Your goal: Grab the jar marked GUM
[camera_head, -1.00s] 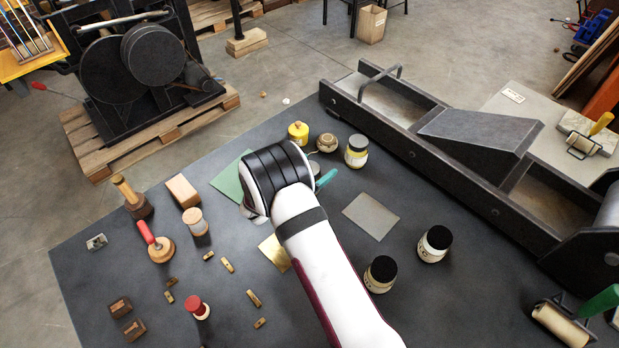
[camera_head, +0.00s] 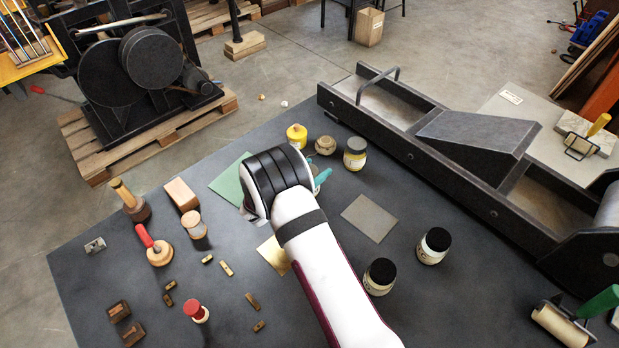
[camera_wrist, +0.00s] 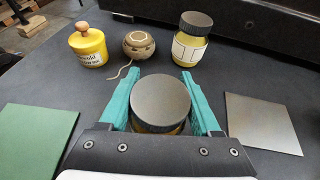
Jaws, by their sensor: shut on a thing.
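My gripper (camera_wrist: 161,104) has teal fingers on both sides of a jar with a dark grey lid (camera_wrist: 160,99) and is shut on it. A strip of yellowish jar body shows below the lid; its label is hidden in the wrist view. In the head view my wrist hides most of this jar and a teal finger (camera_head: 322,178) shows at its right. Another dark-lidded jar (camera_head: 355,153) stands farther back; it also shows in the wrist view (camera_wrist: 190,46) with a white label. Two more dark-lidded jars (camera_head: 434,246) (camera_head: 380,277) stand to the right of my arm. I cannot read GUM on any label.
A yellow pot (camera_wrist: 89,46) and a string ball (camera_wrist: 138,45) stand beyond the held jar. A green sheet (camera_wrist: 35,135) lies left and a grey plate (camera_wrist: 262,121) right. A long black press (camera_head: 450,170) borders the table's right side. Stamps and small blocks lie left of my arm.

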